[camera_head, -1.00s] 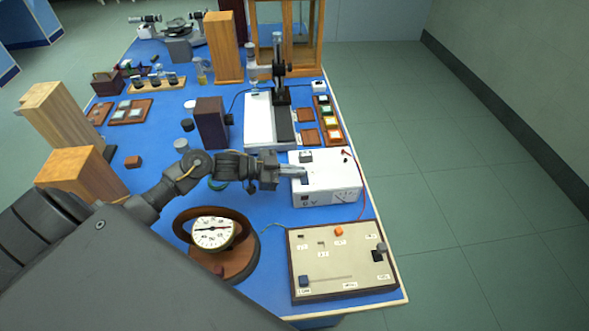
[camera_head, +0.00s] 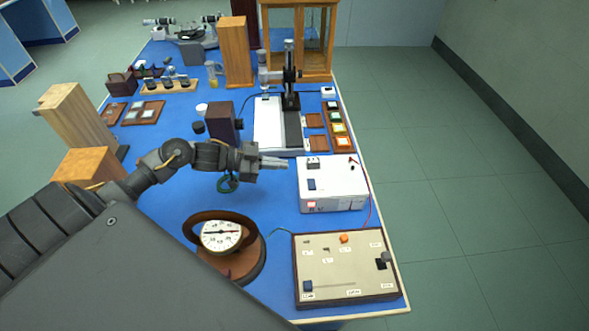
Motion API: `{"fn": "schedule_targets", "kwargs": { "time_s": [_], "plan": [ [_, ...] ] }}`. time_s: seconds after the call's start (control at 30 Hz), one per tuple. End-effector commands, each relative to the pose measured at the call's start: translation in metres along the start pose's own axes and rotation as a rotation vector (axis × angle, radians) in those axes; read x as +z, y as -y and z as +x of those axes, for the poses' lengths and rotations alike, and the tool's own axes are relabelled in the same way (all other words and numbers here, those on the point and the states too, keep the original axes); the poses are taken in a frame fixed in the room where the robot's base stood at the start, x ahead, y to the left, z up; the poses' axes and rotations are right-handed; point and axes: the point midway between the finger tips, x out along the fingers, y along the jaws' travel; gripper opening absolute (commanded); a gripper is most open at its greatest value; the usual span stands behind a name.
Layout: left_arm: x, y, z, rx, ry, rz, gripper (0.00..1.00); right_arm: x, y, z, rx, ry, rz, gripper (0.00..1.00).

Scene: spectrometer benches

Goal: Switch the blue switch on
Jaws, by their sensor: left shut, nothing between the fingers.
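A small dark blue switch (camera_head: 311,184) sits on the top of a white box (camera_head: 345,187), near its front left. I cannot tell its tilt at this size. A small reddish patch (camera_head: 311,204) shows on the box's front face. My left gripper (camera_head: 286,163) is shut and empty. In the picture its fingertips lie just left of the box's back left corner, apart from the switch. A second blue piece, a square knob (camera_head: 308,286), sits at the front left of the beige panel (camera_head: 345,266). My right gripper is out of view.
A round dial gauge (camera_head: 221,236) on a brown wooden base stands left of the panel. A microscope-like stand (camera_head: 291,100) on a white base is behind the white box. A dark block (camera_head: 223,122) stands behind my left wrist. Bare blue tabletop (camera_head: 275,200) lies between gauge and box.

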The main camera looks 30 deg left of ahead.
Motion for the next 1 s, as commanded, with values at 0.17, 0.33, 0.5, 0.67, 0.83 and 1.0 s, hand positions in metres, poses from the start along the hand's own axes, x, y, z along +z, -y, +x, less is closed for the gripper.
{"fn": "schedule_targets", "kwargs": {
  "time_s": [0.17,0.33,0.5,0.67,0.83,1.0],
  "plan": [
    [0.001,0.001,-0.022,0.0,0.001,0.001,0.0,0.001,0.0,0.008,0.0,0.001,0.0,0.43],
    [0.0,0.001,-0.03,0.0,0.0,0.001,0.0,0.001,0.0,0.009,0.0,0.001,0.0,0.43],
    [-0.001,0.001,-0.031,-0.001,-0.001,0.001,0.0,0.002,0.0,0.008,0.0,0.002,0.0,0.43],
    [-0.001,0.001,-0.031,0.0,-0.001,0.001,0.0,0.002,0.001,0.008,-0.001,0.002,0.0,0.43],
    [-0.001,0.001,-0.031,0.0,-0.001,0.001,0.0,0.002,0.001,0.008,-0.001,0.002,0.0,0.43],
    [-0.012,0.002,-0.033,0.0,-0.001,0.001,0.0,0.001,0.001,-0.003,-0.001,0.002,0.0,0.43]
  ]
}}
